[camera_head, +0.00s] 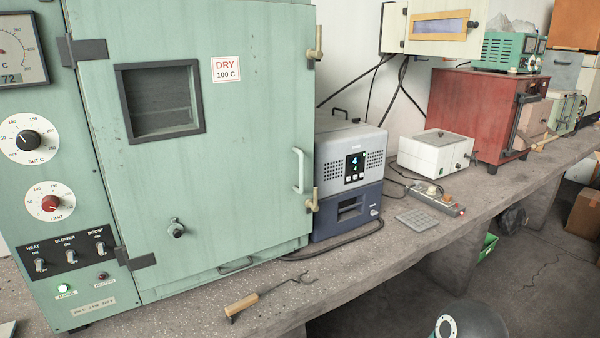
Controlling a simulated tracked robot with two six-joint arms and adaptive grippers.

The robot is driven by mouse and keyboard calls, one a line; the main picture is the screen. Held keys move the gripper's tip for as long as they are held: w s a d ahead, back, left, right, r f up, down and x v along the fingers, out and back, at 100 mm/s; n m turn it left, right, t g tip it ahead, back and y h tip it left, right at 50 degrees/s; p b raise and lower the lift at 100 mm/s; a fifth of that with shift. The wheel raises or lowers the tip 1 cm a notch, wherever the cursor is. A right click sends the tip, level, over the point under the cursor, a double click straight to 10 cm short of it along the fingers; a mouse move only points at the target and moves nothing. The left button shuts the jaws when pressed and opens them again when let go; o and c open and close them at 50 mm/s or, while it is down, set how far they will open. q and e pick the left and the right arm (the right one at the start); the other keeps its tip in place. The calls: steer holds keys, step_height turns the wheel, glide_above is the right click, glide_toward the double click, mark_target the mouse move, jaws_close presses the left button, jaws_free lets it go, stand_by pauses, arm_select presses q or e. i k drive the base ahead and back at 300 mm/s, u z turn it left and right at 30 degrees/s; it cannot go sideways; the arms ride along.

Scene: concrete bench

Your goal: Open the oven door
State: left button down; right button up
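A large pale green oven (302,238) stands at the left of the bench. Its door (245,130) looks shut, with a small dark-framed window (160,98) and a "DRY 100 C" label. A pale vertical handle (298,170) is on the door's right side. Brass-coloured latches sit at the door's right edge, an upper one (317,44) and a lower one (312,201). Dark hinges are on the left side. A round knob (176,228) is low on the door. Neither of my grippers shows in the head view.
A hooked tool with a wooden handle (243,305) lies on the bench (345,268) before the oven. A grey-blue device (348,180) stands close to the oven's right. Farther right are a white box (435,150), a power strip, cables and a red cabinet (465,105).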

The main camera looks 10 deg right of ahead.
mark_target(238, 179)
steer(key=u, duration=0.05)
steer(key=i, duration=0.9)
steer(key=z, duration=0.1)
